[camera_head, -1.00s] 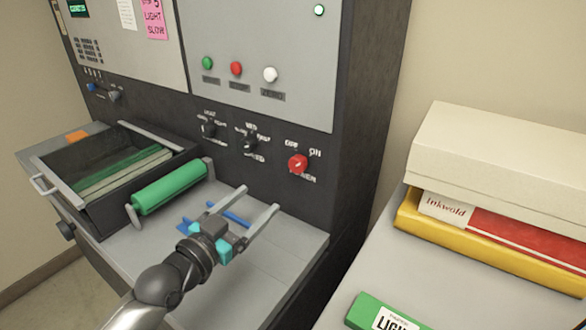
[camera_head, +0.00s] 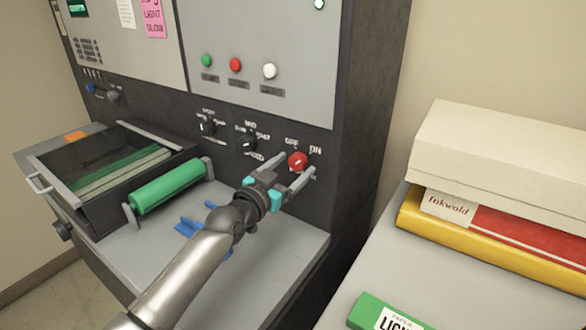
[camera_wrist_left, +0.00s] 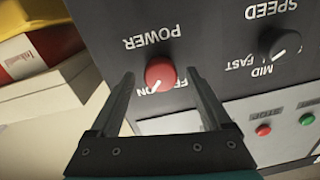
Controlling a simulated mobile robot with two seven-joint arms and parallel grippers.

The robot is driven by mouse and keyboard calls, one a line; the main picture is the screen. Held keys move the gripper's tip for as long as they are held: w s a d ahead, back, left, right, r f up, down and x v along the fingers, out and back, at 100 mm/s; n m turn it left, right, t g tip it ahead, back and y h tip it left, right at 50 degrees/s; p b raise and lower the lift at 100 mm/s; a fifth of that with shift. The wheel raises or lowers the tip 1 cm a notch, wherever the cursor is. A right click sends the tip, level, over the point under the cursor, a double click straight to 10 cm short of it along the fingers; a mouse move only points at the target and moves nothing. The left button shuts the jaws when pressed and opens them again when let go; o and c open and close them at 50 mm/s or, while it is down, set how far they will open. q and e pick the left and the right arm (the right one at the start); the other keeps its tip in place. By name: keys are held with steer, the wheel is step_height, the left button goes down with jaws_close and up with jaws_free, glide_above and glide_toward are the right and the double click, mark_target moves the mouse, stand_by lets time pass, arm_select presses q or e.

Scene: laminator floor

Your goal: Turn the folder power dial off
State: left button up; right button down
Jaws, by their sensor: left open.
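The red power dial (camera_head: 297,160) is on the dark front panel of the machine, below the OFF and ON labels. It also shows in the upside-down wrist view (camera_wrist_left: 160,72), where its white pointer line leans toward ON. My left gripper (camera_head: 298,167) is open at the dial, one finger on each side. In the wrist view the fingers (camera_wrist_left: 160,78) flank the dial with a visible gap on both sides. The right finger hides part of the OFF label there. My right gripper is not in view.
Two black knobs (camera_head: 246,144) sit left of the dial. Green, red and white buttons (camera_head: 235,65) are above. A green roller (camera_head: 168,186) and an open tray (camera_head: 60,181) lie left, with blue pieces (camera_head: 190,226) below. Boxes (camera_head: 500,150) stand on the right-hand surface.

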arm_select(q)
steer(key=shift+w+d, duration=0.15)
steer(key=shift+w, duration=0.1)
jaws_close()
stand_by(0.7)
